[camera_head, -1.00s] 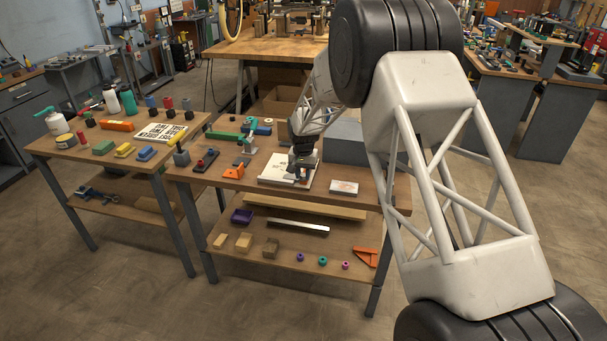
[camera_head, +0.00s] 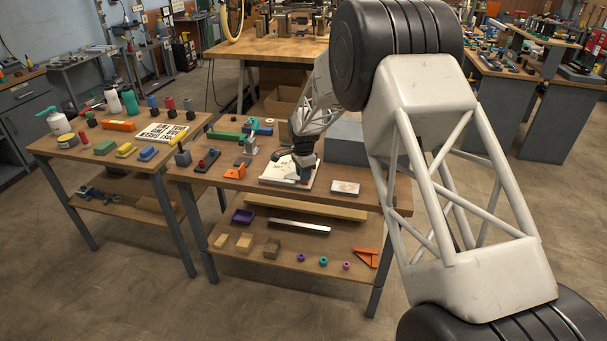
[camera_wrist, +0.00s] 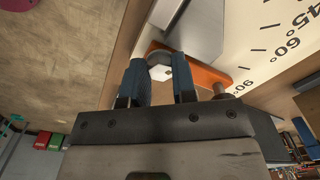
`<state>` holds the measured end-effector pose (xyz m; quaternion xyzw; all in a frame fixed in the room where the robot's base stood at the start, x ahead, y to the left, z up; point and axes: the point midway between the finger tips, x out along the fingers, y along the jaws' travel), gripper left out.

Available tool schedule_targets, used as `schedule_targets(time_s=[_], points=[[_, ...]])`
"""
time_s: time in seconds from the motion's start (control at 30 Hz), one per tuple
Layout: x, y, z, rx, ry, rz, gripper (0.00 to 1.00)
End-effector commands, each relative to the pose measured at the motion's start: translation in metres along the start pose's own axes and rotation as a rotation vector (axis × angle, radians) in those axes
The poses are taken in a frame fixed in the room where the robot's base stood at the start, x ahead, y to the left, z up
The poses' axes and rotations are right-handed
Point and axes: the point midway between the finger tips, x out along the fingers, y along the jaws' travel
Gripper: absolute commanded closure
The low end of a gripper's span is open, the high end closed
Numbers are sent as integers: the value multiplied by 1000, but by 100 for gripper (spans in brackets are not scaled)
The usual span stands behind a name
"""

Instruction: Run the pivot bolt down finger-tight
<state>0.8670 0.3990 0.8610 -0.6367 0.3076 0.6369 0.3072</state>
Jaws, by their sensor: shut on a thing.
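My gripper (camera_wrist: 161,84) has its two blue fingers on either side of a small pale bolt-like piece (camera_wrist: 160,71) with a grey round top, which I take for the pivot bolt. The piece sits at the end of an orange bar (camera_wrist: 207,75) beside a grey metal block (camera_wrist: 188,28). A white board (camera_wrist: 262,40) with printed angle marks lies by them. In the head view, my gripper (camera_head: 305,178) is low over the right part of the white board (camera_head: 279,168) on the middle table; the bolt cannot be made out there. The bolt's thread and seating are hidden.
A small brass-coloured post (camera_wrist: 221,90) stands close to the right finger. In the head view, a white card (camera_head: 345,188) lies right of the board, an orange part (camera_head: 234,172) left of it, and a grey box (camera_head: 345,150) behind. The table's front edge is close.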

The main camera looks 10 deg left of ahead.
Motion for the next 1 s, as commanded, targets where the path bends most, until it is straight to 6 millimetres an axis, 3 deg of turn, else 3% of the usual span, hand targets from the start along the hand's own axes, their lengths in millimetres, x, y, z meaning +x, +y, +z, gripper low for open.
schedule_targets(time_s=[0.33, 0.77, 0.8, 0.97, 1.0], points=[[-4, -2, -1, 143, 1, -6, 98], [-4, -2, -1, 157, 1, -6, 98], [-4, -2, -1, 157, 1, -6, 73], [-3, -2, -1, 157, 1, -4, 49], [-2, -2, -1, 157, 1, -3, 49]])
